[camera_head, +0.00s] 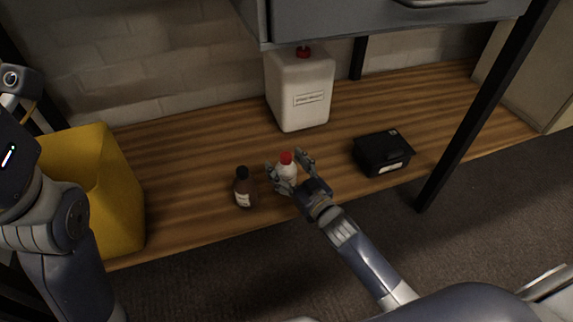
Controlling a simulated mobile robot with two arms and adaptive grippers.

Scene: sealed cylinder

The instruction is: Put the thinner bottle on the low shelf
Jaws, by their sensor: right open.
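A brown bottle (244,190) with a dark cap and a pale label stands upright on the low wooden shelf (200,150). A white bottle (287,175) with a red cap stands just right of it on the same shelf. My right gripper (289,169) is at the white bottle, its open fingers on either side of it. The gripper partly hides the white bottle's lower part, and I cannot tell whether the fingers touch it. My left arm shows at the left edge; its fingers are not in view.
A yellow bin (119,195) stands at the shelf's left end. A large white jug (299,92) with a red cap is at the back. A black box (383,152) lies to the right. A grey drawer unit (380,15) hangs above, and a dark post (485,110) stands at right.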

